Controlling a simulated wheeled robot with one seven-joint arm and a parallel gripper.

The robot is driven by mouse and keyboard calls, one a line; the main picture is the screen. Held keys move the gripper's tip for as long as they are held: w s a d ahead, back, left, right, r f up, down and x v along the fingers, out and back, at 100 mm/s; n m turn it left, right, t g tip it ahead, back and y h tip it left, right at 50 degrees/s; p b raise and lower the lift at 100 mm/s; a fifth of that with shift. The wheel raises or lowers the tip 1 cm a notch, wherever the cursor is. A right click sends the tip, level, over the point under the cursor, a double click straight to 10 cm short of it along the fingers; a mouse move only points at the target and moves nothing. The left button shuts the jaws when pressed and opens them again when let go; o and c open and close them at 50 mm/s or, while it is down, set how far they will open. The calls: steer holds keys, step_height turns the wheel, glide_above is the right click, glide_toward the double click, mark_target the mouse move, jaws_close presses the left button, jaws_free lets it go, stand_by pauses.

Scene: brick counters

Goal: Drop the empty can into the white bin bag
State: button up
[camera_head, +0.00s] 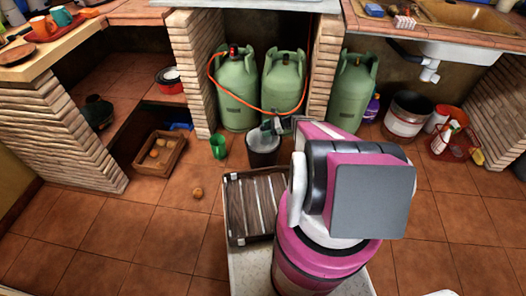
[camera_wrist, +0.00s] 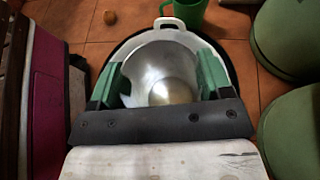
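My gripper (camera_head: 276,126) is over a dark bin (camera_head: 263,157) on the floor in front of the gas bottles. In the wrist view, the green-padded fingers of my gripper (camera_wrist: 160,84) stand on both sides of a shiny silver can (camera_wrist: 152,62) and appear closed on it. Its round, open inside faces the camera. The white bin bag (camera_wrist: 208,48) lines the dark bin and shows as a pale rim around and beyond the can. The can's lower end and its height relative to the bag are hidden.
A green mug (camera_head: 218,147) stands on the floor just left of the bin. Green gas bottles (camera_head: 283,88) stand close behind it. A wooden crate (camera_head: 160,153) and a small round brown item (camera_head: 198,193) are at left. Open tiled floor lies at front left.

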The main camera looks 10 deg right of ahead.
steer(key=o, duration=0.5)
steer(key=v, duration=1)
steer(key=shift+d+r, duration=0.15)
steer(key=shift+d, duration=0.25)
